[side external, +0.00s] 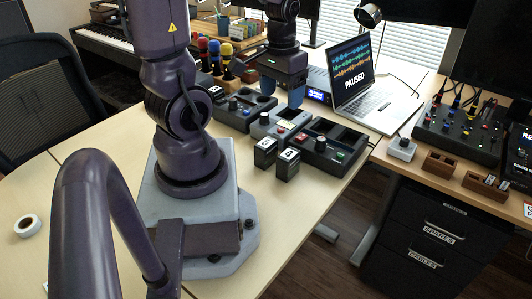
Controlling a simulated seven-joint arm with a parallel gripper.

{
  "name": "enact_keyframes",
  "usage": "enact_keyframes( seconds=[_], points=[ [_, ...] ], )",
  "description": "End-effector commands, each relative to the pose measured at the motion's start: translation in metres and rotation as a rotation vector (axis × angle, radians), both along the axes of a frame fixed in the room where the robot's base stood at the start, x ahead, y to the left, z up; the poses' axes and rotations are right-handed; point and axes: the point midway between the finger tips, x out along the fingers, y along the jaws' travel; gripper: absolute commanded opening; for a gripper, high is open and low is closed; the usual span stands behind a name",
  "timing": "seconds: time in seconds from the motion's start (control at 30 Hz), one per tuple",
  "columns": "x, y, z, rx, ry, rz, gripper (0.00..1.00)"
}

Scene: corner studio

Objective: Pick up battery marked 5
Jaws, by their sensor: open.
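Two dark box-shaped batteries stand side by side on the table in front of the docks: a left battery (265,153) and a right battery (287,165). Each has a pale label on top, too small for me to read the digits. I cannot tell which one is marked 5. My gripper (294,104) points down, open, above the middle dock and behind the batteries, apart from them. Nothing shows between its fingers, though the view of the gap is partial.
A grey middle dock (279,127), a dark left dock (243,112) and a dark right dock (331,146) stand in a row. A laptop (368,104) is behind. Colored microphones (214,57) stand at the back left. The table front is clear beside a tape roll (27,226).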

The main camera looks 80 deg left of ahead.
Motion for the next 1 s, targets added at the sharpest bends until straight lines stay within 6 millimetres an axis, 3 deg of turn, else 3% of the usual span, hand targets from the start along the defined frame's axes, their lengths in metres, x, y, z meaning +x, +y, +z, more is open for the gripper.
enact_keyframes(
  seconds=[0.03,0.2,0.3,0.4,0.57,0.8,1.0],
  points=[
    [-0.01,0.015,-0.019,-0.031,0.037,0.063,0.7],
    [-0.035,0.046,-0.065,-0.075,0.082,0.185,0.7],
    [-0.039,0.057,-0.081,-0.067,0.075,0.194,0.7],
    [-0.031,0.066,-0.082,-0.018,0.035,0.162,0.7],
    [-0.03,0.067,-0.099,-0.011,0.029,0.147,0.7],
    [-0.03,0.066,-0.139,-0.011,0.029,0.147,0.7],
    [-0.029,0.066,-0.156,-0.008,0.027,0.147,0.7]
  ],
)
